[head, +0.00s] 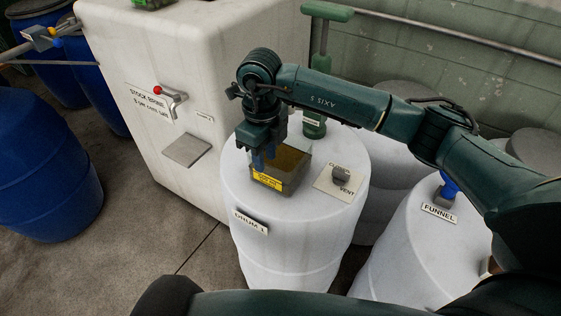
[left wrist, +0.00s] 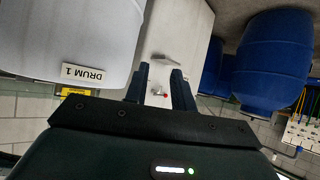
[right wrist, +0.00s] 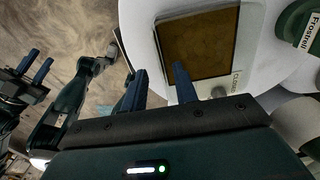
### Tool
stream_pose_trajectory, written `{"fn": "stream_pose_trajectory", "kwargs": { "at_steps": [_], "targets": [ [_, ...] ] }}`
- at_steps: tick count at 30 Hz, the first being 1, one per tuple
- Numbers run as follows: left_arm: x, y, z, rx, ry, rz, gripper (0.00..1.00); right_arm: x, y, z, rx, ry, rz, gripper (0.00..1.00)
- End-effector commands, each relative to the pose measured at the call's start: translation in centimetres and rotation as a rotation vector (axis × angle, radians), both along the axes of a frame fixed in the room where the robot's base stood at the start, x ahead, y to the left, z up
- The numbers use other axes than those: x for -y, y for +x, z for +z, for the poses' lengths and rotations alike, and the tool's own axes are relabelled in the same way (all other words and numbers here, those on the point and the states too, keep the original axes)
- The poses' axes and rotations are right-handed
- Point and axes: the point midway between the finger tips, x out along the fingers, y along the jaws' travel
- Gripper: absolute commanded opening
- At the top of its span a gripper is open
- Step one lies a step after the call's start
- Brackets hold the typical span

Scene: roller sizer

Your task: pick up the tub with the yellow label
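The tub (head: 292,170) is an open, box-shaped container with a brownish inside and a yellow label (head: 267,181) on its front. It stands on top of the white drum marked DRUM 1 (head: 290,240). My right gripper (head: 264,158) points down at the tub's left part, its blue fingers apart. In the right wrist view the tub (right wrist: 205,45) lies beyond the fingers (right wrist: 160,76), one finger overlapping its near edge; contact cannot be told. My left gripper (left wrist: 160,72) is open and empty; its wrist view shows the yellow label (left wrist: 75,93) at the left.
A vent plate (head: 338,186) with a dark knob lies right of the tub on the drum top. A green bottle (head: 314,125) stands behind. A white tank (head: 150,90) with a red-knobbed tap is at left. Another drum (head: 420,250) labelled FUNNEL stands right. Blue barrels (head: 45,165) stand far left.

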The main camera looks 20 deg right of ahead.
Motion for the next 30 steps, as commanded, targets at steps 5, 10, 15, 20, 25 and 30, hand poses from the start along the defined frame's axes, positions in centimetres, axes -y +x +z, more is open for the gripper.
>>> {"fn": "stream_pose_trajectory", "kwargs": {
  "at_steps": [5,10,15,20,25,30],
  "targets": [
    [-0.3,-0.2,-0.5,-0.017,0.006,0.005,0.25,0.0,-0.1,-1.6,-0.001,0.002,0.002,0.29],
    [-0.4,-0.2,0.2,-0.019,0.007,0.010,0.25,0.2,-0.2,-3.2,-0.005,0.001,0.000,0.29],
    [-0.8,-0.2,0.3,-0.028,0.010,0.025,0.25,0.4,-0.2,-5.8,-0.003,0.003,0.001,0.29],
    [-1.0,-0.4,-0.2,-0.041,0.013,0.034,0.25,0.3,-0.2,-6.9,-0.001,0.003,0.003,0.29],
    [-0.9,-0.3,-0.2,-0.042,0.013,0.034,0.25,0.3,-0.1,-6.9,0.000,0.003,0.003,0.29],
    [-0.8,-0.2,-0.1,-0.039,0.011,0.033,0.25,0.3,-0.1,-6.9,0.000,0.003,0.003,0.18]
  ]
}}
